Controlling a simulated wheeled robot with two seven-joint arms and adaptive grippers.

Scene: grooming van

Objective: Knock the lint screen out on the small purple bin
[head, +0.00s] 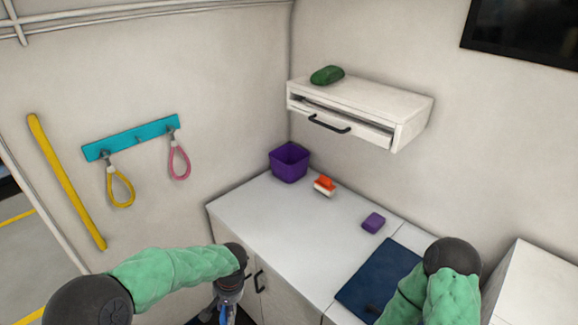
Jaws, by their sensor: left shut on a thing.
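The small purple bin (289,163) stands upright and open-topped at the back left corner of the white counter. My left gripper (226,308) points down at the bottom edge, in front of the cabinet and well apart from the bin. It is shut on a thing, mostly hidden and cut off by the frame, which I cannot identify. I cannot make out the lint screen for certain. My right arm comes in at the lower right over the dark blue mat; only a dark bit of its gripper (374,309) shows, jaws unclear.
An orange and white brush (324,186) and a purple block (373,222) lie on the counter (290,230). A white wall unit (375,100) with a black-handled front hangs above, a green object (327,75) on top. Loops hang from a teal rack (130,138).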

